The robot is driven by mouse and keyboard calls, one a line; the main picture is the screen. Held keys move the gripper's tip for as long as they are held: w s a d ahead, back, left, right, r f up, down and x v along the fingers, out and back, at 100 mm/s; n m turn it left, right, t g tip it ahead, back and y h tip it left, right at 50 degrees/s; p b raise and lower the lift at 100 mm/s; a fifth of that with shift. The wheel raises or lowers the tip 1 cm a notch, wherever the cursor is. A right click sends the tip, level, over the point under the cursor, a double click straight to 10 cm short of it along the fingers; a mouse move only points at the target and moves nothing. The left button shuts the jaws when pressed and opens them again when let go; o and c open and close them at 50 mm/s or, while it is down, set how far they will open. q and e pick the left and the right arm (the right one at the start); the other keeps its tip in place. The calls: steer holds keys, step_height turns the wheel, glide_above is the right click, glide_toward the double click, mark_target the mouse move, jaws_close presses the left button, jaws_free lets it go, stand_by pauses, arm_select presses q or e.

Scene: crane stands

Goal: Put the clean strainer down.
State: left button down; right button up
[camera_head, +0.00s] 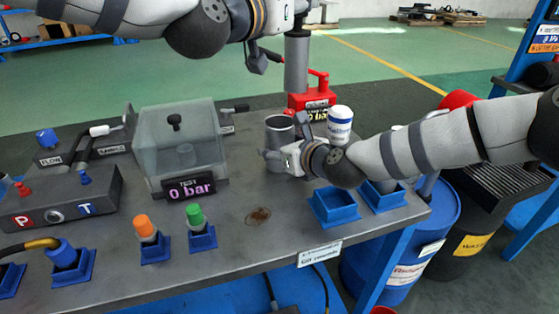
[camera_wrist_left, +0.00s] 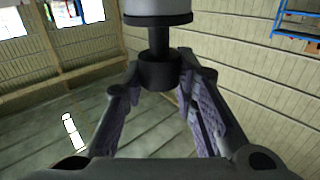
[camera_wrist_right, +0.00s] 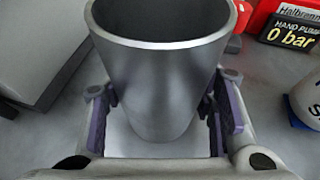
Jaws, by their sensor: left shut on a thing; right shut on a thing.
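The strainer is a grey cylinder (camera_head: 296,64) hanging upright in the air above the bench, close to a red hand pump. My left gripper (camera_wrist_left: 160,85) is shut on its black knob; the grey body shows at the top of the left wrist view (camera_wrist_left: 158,8). The fingers are mostly hidden in the head view. A metal cup (camera_head: 279,132) stands open end up on the grey bench (camera_head: 300,215). My right gripper (camera_head: 276,158) is shut around the cup; its fingers lie on both sides of it in the right wrist view (camera_wrist_right: 160,75). The cup's floor is not visible.
The red hand pump (camera_head: 318,92) and a white bottle (camera_head: 340,124) stand close by the cup. A clear test box (camera_head: 180,140) is left of it. Two blue square holders (camera_head: 334,208) sit at the right front. The bench's middle front is clear, with a brown stain.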

arm_select(q)
steer(key=a+f+n+t+y, duration=0.1)
steer(key=a+f+n+y, duration=0.1)
steer(key=f, duration=1.6)
steer(key=shift+w+a+y, duration=0.3)
steer(key=shift+a+y, duration=0.1)
steer(key=shift+a, duration=0.15)
steer(key=shift+f, duration=0.2)
steer(key=c, duration=1.6)
jaws_free()
